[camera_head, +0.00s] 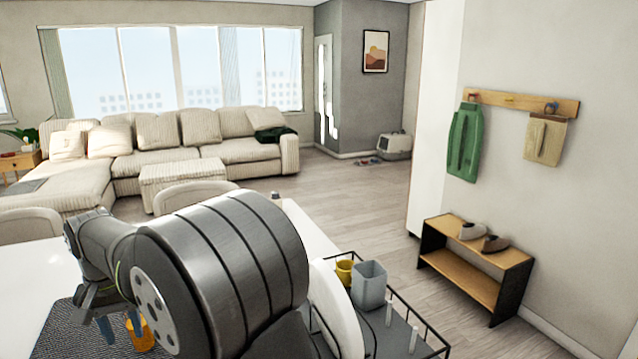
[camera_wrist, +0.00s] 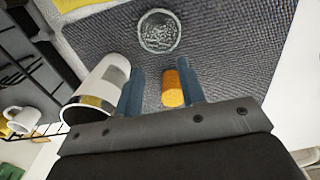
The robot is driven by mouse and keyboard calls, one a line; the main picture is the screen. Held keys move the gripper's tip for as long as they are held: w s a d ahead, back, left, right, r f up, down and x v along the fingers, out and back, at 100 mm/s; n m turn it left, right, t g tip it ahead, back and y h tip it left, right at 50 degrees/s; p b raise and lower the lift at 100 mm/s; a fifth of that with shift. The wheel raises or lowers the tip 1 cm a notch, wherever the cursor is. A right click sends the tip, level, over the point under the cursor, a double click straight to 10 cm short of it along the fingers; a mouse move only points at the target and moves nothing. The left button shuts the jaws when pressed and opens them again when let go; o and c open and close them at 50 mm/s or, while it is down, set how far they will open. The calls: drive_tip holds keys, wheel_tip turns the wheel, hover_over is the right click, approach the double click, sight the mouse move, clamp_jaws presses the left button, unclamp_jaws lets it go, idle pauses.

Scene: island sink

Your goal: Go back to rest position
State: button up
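My gripper (camera_head: 120,327) is over the dark woven mat (camera_head: 62,328) on the white counter, at the lower left of the head view. In the wrist view its two blue fingers (camera_wrist: 162,80) are spread apart with nothing held between them. An orange cup (camera_wrist: 172,92) shows between the fingers, beside the right one; it also shows in the head view (camera_head: 143,338), partly hidden by my arm. I cannot tell whether a finger touches it.
A clear glass (camera_wrist: 158,32) stands on the mat. A black wire rack (camera_head: 402,308) holds a grey cup (camera_head: 369,283) and a yellow cup (camera_head: 345,270). A white mug (camera_wrist: 22,118) is at the left.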

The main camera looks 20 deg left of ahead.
wheel_tip(320, 180, down, 13)
drive_tip(key=shift+r, duration=0.2)
wheel_tip(320, 180, up, 12)
drive_tip(key=w+d+r, duration=1.5)
drive_tip(key=w, duration=0.2)
drive_tip(key=s+a+f, duration=0.5)
drive_tip(key=a+f, duration=0.4)
drive_tip(key=a, duration=0.1)
drive_tip(key=shift+f, duration=0.2)
